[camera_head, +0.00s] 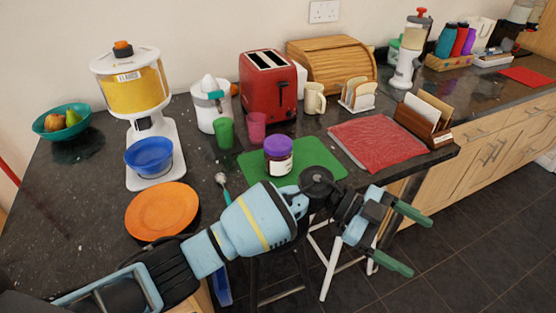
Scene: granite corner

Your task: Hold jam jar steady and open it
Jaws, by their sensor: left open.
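The jam jar (279,164) stands upright on a green mat on the dark counter. It has a purple lid (278,146), a dark body and a pale label. The lid appears seated on the jar. My left gripper (408,240) is open and empty, its two green-tipped fingers pointing right, past the counter's front edge. It is to the right of the jar, nearer the camera, and apart from it. My left arm crosses in front of the jar and covers the front part of the mat. My right gripper is not in view.
The green mat (318,158) holds the jar. Behind it stand green and pink cups (257,127), a red toaster (268,85) and a cream mug (314,98). An orange plate (162,210) lies left, a red cloth (376,141) right. Stools stand below the front edge.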

